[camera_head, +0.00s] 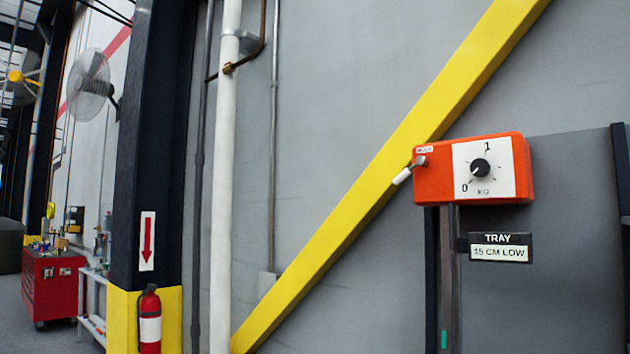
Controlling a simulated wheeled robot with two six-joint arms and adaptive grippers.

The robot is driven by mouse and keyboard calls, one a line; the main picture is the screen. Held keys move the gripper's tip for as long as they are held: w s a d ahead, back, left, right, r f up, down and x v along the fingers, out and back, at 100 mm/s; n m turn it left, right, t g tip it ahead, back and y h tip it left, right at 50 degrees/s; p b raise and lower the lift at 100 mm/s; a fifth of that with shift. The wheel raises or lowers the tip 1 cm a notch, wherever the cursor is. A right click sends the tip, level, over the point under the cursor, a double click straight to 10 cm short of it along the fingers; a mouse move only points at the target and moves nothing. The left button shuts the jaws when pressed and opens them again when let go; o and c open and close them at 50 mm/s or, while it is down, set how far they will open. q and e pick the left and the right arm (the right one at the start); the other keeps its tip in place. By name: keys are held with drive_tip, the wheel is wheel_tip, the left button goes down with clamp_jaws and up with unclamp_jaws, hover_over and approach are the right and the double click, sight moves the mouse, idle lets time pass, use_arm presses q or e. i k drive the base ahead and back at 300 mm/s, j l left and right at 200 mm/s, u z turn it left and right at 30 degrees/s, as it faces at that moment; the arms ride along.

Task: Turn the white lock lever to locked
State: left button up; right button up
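The white lock lever (402,176) sticks out from the left side of an orange box (433,183) and slants down to the left. A small grey pivot (421,160) and a tiny label (424,150) sit just above it on the box; the label is too small to read. The box's white face has a black dial (480,169) with marks 0 and 1 and the letters KG. Neither of my grippers is in view.
The box sits on a dark post (448,280) with a sign (500,247) reading "TRAY 15 CM LOW". A yellow diagonal beam (370,190) runs behind it. A white pipe (226,180), fire extinguisher (150,320) and red tool cabinet (52,285) stand to the left.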

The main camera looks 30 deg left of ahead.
sight(420, 160)
drive_tip(key=u, duration=0.4)
drive_tip(key=j+z, duration=0.1)
drive_tip(key=z, duration=0.85)
drive_tip(key=i+j+z, duration=0.1)
drive_tip(key=j+z, duration=0.3)
drive_tip(key=j, duration=0.25)
drive_tip(key=j+z, duration=0.35)
drive_tip(key=j, duration=0.25)
drive_tip(key=j+z, duration=0.4)
drive_tip(key=j, duration=0.25)
drive_tip(key=k+j+z, duration=0.2)
drive_tip(key=j+z, duration=0.2)
drive_tip(key=j, duration=0.2)
